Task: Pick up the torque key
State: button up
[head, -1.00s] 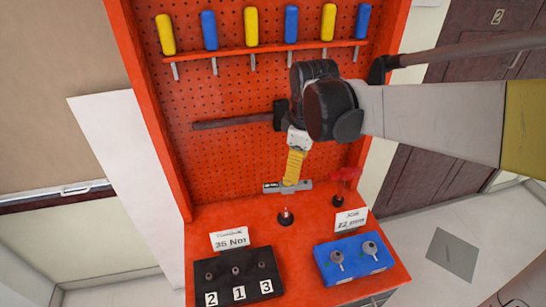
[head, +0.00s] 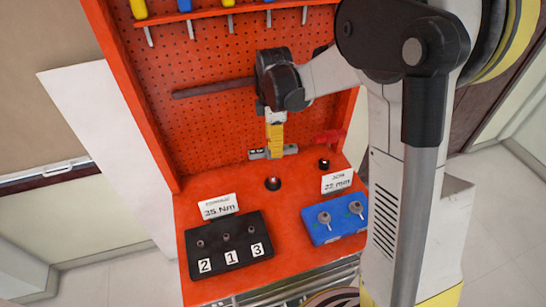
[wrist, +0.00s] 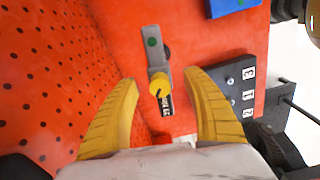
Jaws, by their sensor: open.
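The torque key appears to be the grey bar (head: 258,154) at the foot of the red pegboard. In the wrist view the grey bar (wrist: 154,50) has a green dot, a yellow knob and a dark label with white marking. My gripper (head: 274,148) points down over it, its yellow fingers in front of the bar's middle. In the wrist view my gripper (wrist: 163,78) is open, with one finger on each side of the bar and visible gaps. I cannot tell how high the fingertips are above it.
A black block (head: 228,259) numbered 2, 1, 3 and a blue block (head: 318,229) with two grey round-headed pieces sit on the red bench (head: 190,285). A dark bar (head: 213,88) crosses the pegboard. Screwdrivers hang above.

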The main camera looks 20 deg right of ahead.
jog(key=b, duration=0.2)
send_over(273, 167)
jog(key=f, duration=0.4)
jog(key=shift+w+d+f, duration=0.25)
jog(key=shift+w, duration=0.05)
jog(key=shift+p, duration=0.3)
jog(key=shift+r, duration=0.1)
jog(key=shift+c, duration=0.5)
grip_shut()
